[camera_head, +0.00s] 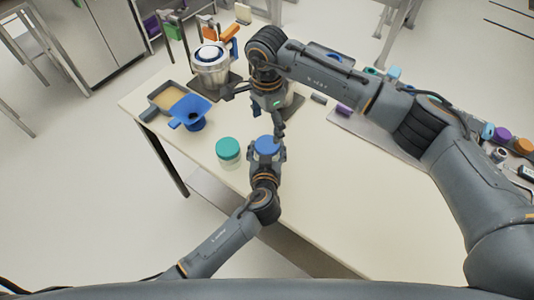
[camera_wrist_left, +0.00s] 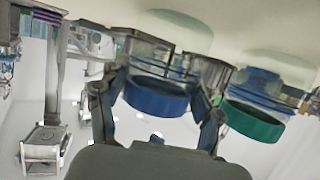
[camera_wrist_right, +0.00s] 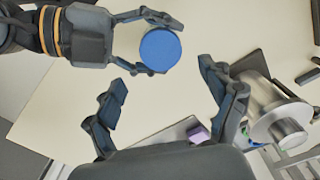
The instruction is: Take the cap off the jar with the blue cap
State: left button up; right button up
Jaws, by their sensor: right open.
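The jar with the blue cap (camera_head: 267,145) stands near the front edge of the table, its cap on top. The blue cap also shows in the left wrist view (camera_wrist_left: 157,97) and from above in the right wrist view (camera_wrist_right: 160,50). My left gripper (camera_head: 266,157) is shut around the jar from the front, with a finger on each side just below the cap. My right gripper (camera_head: 254,113) is open and empty, above and a little behind the jar. In the right wrist view its spread fingers (camera_wrist_right: 163,76) are apart from the cap.
A teal-capped jar (camera_head: 228,149) stands close to the left of the blue-capped one. A blue funnel (camera_head: 190,111), a shallow tray (camera_head: 166,97) and a metal vessel (camera_head: 210,68) are at the back left. A grey mat (camera_head: 375,130) lies right. The front right table is clear.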

aim_at(267, 144)
pick_arm(q)
jog(key=c, duration=0.7)
jog(key=shift+c, duration=0.6)
pick_arm(e)
jog(key=shift+o, duration=0.6)
pick_arm(q)
jog(key=shift+f, duration=0.1)
pick_arm(e)
notch_tip(267, 144, up, 4)
jog(key=m, duration=1)
notch_tip(267, 144, down, 12)
jog(key=shift+w+r, duration=0.1)
jog(key=shift+r, duration=0.1)
jog(key=c, duration=1.4)
